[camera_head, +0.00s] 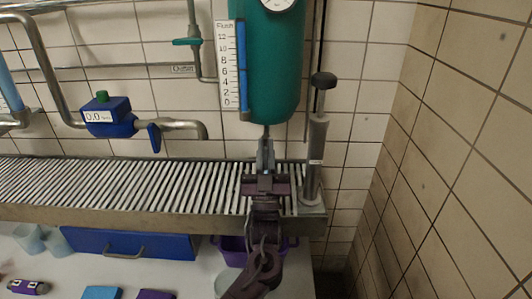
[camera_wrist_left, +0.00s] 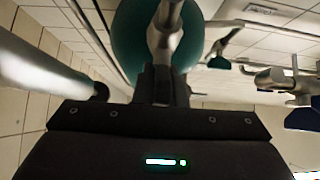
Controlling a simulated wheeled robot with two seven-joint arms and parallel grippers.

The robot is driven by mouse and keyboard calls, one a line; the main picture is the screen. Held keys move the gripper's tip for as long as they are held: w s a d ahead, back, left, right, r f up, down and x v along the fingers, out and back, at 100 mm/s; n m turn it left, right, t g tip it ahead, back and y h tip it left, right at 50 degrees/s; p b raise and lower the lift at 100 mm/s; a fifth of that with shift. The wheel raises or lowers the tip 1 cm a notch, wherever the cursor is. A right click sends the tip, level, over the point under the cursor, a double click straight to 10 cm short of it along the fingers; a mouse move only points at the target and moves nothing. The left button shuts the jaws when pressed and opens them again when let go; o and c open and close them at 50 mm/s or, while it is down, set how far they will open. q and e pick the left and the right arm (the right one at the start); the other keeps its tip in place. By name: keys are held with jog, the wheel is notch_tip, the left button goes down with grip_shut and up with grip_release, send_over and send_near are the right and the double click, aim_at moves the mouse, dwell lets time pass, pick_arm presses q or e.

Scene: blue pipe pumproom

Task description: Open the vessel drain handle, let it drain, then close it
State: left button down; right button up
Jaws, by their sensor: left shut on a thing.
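The teal vessel (camera_head: 272,70) hangs on the wall with a round gauge at its top, and its rounded underside shows in the left wrist view (camera_wrist_left: 127,40). A grey metal drain handle (camera_head: 266,143) hangs below the vessel and also shows in the left wrist view (camera_wrist_left: 163,38). My left gripper (camera_head: 266,168) is shut on the handle, with its fingers (camera_wrist_left: 163,84) partly hiding it. The level scale (camera_head: 227,64) left of the vessel has a blue column (camera_head: 242,65) reaching near its top. I see no flow. My right gripper is not in view.
A grey hand pump (camera_head: 316,150) stands close right of the gripper. The slatted grate (camera_head: 120,185) runs below. A purple bucket (camera_head: 232,250) stands under my arm, partly hidden. A blue meter (camera_head: 108,117) and tap are at left.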

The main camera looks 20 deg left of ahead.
pick_arm(q)
jog(key=shift+r, duration=0.1)
jog(key=c, duration=1.5)
grip_release()
jog(key=shift+h, duration=0.3)
